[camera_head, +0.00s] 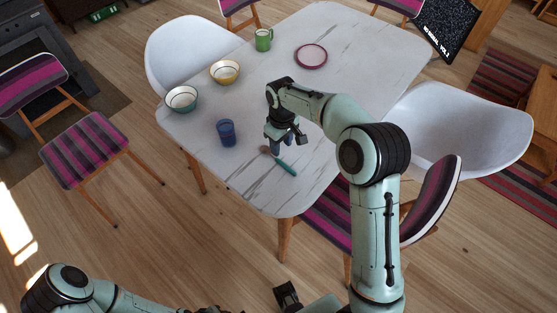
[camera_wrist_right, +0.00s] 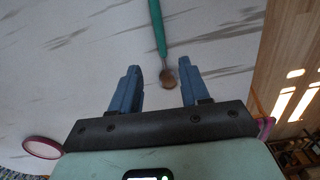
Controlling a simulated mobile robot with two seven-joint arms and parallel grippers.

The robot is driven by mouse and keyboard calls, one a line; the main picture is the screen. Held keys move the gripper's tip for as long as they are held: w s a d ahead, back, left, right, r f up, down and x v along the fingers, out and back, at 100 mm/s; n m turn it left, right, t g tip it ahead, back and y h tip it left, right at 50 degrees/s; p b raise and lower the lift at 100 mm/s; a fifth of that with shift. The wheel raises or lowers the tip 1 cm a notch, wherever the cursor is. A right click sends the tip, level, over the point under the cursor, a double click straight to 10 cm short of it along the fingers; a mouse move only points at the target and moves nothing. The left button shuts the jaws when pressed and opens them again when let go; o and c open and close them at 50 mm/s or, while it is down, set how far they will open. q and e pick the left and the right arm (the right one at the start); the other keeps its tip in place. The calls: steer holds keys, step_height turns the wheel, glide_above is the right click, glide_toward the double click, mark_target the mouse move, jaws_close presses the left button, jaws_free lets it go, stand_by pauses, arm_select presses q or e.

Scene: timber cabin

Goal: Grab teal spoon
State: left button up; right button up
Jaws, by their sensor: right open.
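The teal spoon (camera_head: 283,164) lies on the white marbled table (camera_head: 237,179) near its front edge, its brown bowl end toward my right gripper. In the right wrist view, the spoon's teal handle (camera_wrist_right: 157,25) runs up to the top edge and its brown bowl lies just beyond and between the fingertips. My right gripper (camera_head: 284,143) is open and empty, just above the table beside the bowl end; it also shows in the right wrist view (camera_wrist_right: 162,88). My left arm shows at the lower left, but I cannot make out its gripper's jaws.
A blue cup (camera_head: 227,133), a teal-rimmed bowl (camera_head: 182,99), a yellow bowl (camera_head: 225,72), a green mug (camera_head: 263,40) and a pink-rimmed plate (camera_head: 311,56) stand on the table. White chairs (camera_head: 459,130) and striped chairs (camera_head: 84,149) surround it. The table around the spoon is clear.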

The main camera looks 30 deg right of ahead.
mark_target(279, 161)
steer(key=f, duration=0.8)
steer(key=shift+w+a, duration=0.2)
jaws_close()
